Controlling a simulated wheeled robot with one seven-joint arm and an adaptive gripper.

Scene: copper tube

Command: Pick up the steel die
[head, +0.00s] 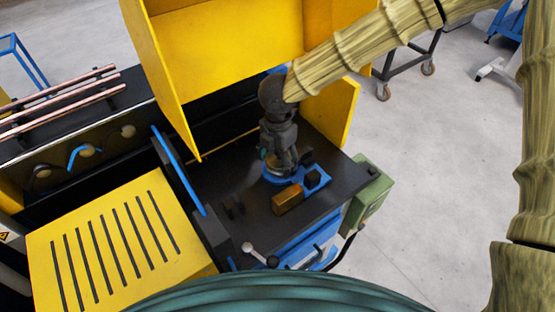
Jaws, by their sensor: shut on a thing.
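My gripper (284,160) points down over the dark worktop of the yellow machine, at the blue fixture (319,181). It is shut on a small grey metal piece (271,167), which I take to be the steel die. The fingers hide most of that piece. I cannot tell whether it still touches the fixture. A dark block (313,177) stands on the right part of the fixture, and a brass-coloured block (287,200) lies just in front of it.
A raised yellow guard (225,60) stands behind my gripper, with a yellow side panel (335,112) at the right. A blue-edged plate (180,170) and slotted yellow cover (115,240) are at left. Copper tubes (60,100) lie farther left. A lever with a white knob (247,247) is at the front.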

